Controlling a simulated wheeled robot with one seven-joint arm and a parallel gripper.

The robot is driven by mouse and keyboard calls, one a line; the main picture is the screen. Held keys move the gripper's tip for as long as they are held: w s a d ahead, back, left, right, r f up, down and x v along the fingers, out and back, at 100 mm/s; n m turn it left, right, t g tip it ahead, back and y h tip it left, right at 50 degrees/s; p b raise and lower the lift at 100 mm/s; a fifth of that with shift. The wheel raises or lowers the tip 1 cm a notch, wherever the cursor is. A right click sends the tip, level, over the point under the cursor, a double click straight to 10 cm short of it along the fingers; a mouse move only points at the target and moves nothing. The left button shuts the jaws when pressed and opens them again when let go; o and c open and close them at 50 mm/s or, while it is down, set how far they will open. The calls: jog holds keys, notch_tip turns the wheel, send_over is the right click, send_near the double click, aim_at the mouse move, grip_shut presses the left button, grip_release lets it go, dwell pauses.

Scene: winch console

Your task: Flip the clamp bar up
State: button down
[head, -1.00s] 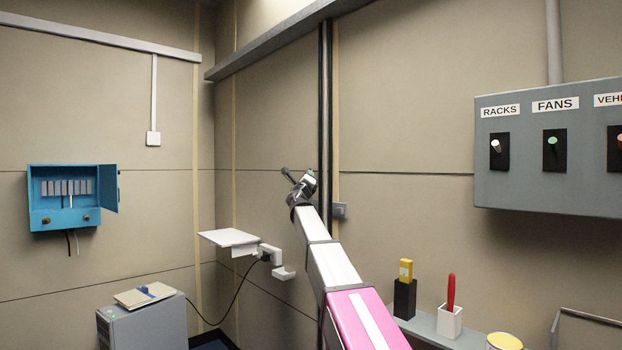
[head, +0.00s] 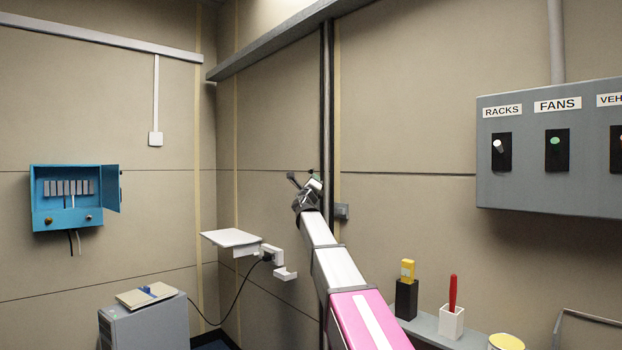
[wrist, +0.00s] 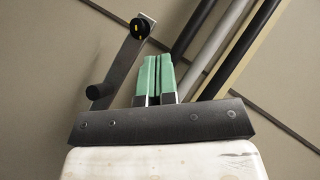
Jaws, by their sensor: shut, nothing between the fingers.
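A flat grey bar (wrist: 122,62) stands out from the wall in the wrist view, left of my fingers. It has a round black hub with yellow marks at its top end and a dark peg at its lower end. I take it for the clamp bar; its dark peg (head: 293,179) seems to show left of my gripper in the head view. My gripper (wrist: 158,60) is shut and empty, its green fingertips side by side. A gap in the picture separates them from the bar; contact is not visible. In the head view my gripper (head: 314,181) partly covers the spot.
Dark and grey vertical pipes (wrist: 214,45) run close right of my fingers. A small grey wall box (head: 341,211) is beside my wrist. A white wall shelf (head: 231,238) is lower left. A grey switch box (head: 548,185) and a ledge holding a red-handled tool (head: 453,292) are at right.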

jog(key=s+a+f, duration=0.1)
jog(key=s+f, duration=0.2)
jog(key=s, duration=0.6)
jog(key=shift+s+a+f, duration=0.35)
jog(key=shift+s+f, duration=0.05)
